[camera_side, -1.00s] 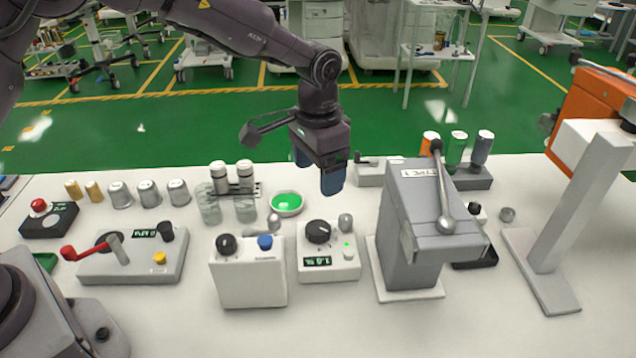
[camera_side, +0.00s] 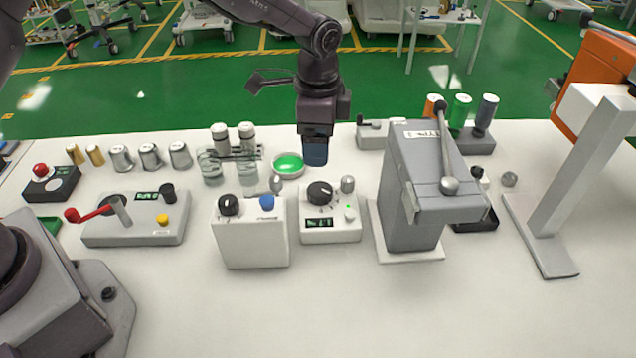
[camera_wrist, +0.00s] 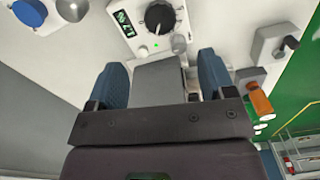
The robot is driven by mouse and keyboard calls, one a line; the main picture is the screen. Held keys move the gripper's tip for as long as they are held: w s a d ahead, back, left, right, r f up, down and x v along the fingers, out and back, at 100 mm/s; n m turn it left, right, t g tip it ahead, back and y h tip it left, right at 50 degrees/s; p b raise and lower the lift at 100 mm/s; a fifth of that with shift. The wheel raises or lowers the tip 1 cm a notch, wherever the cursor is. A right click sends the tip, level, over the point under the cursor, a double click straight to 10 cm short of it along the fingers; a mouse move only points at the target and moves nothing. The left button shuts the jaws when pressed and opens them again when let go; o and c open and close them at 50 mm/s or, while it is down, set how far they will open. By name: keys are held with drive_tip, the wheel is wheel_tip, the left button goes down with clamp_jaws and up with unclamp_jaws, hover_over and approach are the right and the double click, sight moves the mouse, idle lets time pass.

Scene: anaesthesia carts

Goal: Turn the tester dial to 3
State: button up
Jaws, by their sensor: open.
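A white box with a black dial (camera_side: 320,192) and a small green-lit display (camera_side: 319,223) stands mid-table. A grey knob (camera_side: 347,184) is beside the dial. In the wrist view the dial (camera_wrist: 160,17) is at the top, beyond the fingers, with its display (camera_wrist: 124,22) to its left. The dial's scale is too small to read. My gripper (camera_side: 315,152) points down above and behind the dial, apart from it. In the wrist view my gripper (camera_wrist: 160,75) is open, its blue fingers well apart. A grey block shows between them; I cannot tell what it is.
A white box with a black knob (camera_side: 228,205) and blue button (camera_side: 267,202) stands left of the dial box. A grey lever press (camera_side: 410,205) stands close on the right. A green dish (camera_side: 288,165) is behind. The front table is clear.

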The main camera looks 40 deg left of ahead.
sight(318, 189)
wheel_tip(318, 189, down, 11)
drive_tip(key=shift+f, duration=0.1)
idle(0.3)
drive_tip(key=c, duration=0.9)
drive_tip(key=shift+n, duration=0.4)
drive_tip(key=n, duration=0.3)
drive_tip(key=shift+d+n, duration=0.1)
drive_tip(key=shift+n, duration=1.7)
